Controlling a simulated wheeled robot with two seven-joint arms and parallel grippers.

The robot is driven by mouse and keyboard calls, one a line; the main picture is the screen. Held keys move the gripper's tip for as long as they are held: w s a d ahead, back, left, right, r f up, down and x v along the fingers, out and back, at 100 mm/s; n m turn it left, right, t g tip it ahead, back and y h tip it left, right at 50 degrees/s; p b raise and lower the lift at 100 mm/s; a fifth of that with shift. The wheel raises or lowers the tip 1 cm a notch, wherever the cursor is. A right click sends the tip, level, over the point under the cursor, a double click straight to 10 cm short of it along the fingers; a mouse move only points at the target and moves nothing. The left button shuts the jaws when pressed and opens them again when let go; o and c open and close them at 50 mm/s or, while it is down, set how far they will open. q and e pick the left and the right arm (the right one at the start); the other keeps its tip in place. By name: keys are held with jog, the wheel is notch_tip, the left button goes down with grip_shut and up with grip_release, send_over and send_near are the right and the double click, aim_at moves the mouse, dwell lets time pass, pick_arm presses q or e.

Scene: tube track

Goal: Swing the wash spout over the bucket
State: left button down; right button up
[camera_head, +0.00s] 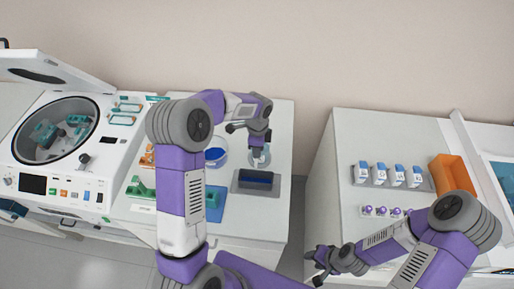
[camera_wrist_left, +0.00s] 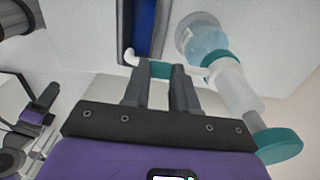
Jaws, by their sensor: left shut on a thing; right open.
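My left gripper (camera_head: 258,143) is over the back right of the middle bench. In the left wrist view its fingers (camera_wrist_left: 160,78) are shut on the teal sleeve (camera_wrist_left: 160,69) of the wash spout. The spout's white bent tip (camera_wrist_left: 130,57) sticks out left of the fingers, by the end of a blue trough (camera_wrist_left: 145,25). The wash bottle (camera_wrist_left: 207,42), clear with bluish liquid, is to the right. A round blue-rimmed container (camera_head: 214,157), perhaps the bucket, stands left of the gripper, partly behind my arm. My right gripper (camera_head: 322,262) is open and empty, low beside the right bench.
A dark grey tray with a blue inside (camera_head: 256,180) lies just in front of the left gripper. An open centrifuge (camera_head: 55,130) stands at left. The right bench holds several white-and-blue bottles (camera_head: 388,174), purple-topped tubes (camera_head: 381,211) and an orange bin (camera_head: 455,172).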

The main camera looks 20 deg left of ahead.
pick_arm(q)
jog(key=shift+w+a+r, duration=0.1)
jog(key=shift+a+r, duration=0.05)
jog(key=c, duration=1.2)
grip_release()
jog(key=shift+o, duration=0.2)
notch_tip(320, 180, up, 8)
jog(key=shift+f, duration=0.2)
jog(key=shift+f, duration=0.1)
